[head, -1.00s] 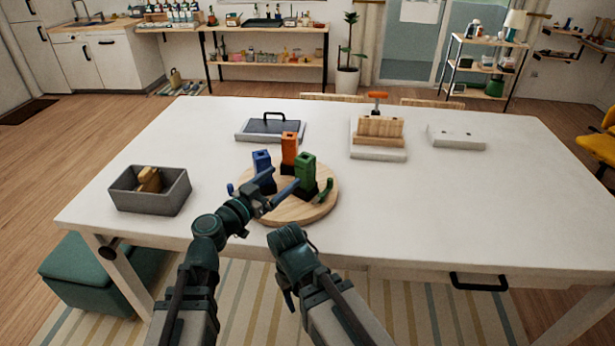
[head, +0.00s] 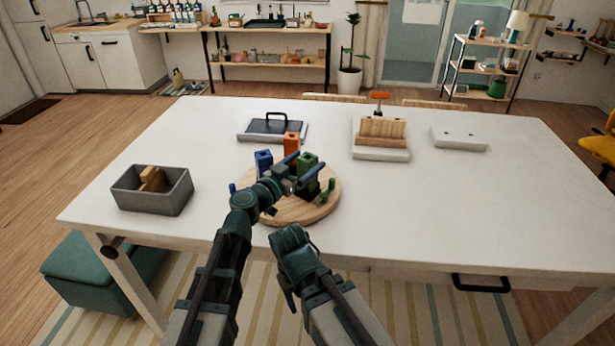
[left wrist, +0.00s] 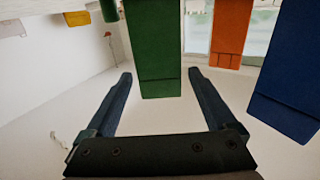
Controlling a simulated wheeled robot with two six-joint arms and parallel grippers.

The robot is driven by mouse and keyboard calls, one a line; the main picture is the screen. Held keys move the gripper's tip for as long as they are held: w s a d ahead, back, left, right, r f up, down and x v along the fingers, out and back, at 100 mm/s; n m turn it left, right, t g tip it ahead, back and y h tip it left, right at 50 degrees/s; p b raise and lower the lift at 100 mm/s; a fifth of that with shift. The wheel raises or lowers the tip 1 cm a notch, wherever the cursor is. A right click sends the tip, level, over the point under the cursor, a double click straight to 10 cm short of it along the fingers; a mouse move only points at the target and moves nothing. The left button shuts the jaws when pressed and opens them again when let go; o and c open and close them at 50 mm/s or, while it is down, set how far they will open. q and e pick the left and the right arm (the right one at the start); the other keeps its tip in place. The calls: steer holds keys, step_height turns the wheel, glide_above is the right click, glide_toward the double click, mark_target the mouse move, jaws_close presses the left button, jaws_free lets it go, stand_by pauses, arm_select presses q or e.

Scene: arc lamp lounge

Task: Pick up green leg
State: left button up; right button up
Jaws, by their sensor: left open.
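The green leg (head: 308,161) stands upright on a round wooden board (head: 282,214) on the white table. It also shows large in the left wrist view (left wrist: 153,50). My left gripper (head: 305,172) is open, with one finger on each side of the green leg. In the left wrist view the leg's end sits between the fingertips (left wrist: 159,76), with gaps to both fingers. An orange leg (head: 292,141) and a blue leg (head: 263,160) stand beside it. My right arm is folded at the table's front edge, and its gripper cannot be made out.
A grey box (head: 152,198) with wooden pieces is at left. A dark-topped plate with a handle (head: 271,131) is behind the board. A wooden fixture (head: 382,133) and a white block (head: 459,138) are at the back right. The table's right side is clear.

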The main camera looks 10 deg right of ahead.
mark_target(314, 156)
arm_select(q)
steer(key=x, duration=0.4)
steer(key=shift+w+d+f, duration=0.1)
steer(key=shift+w+f, duration=0.1)
steer(key=shift+s, duration=0.1)
jaws_close()
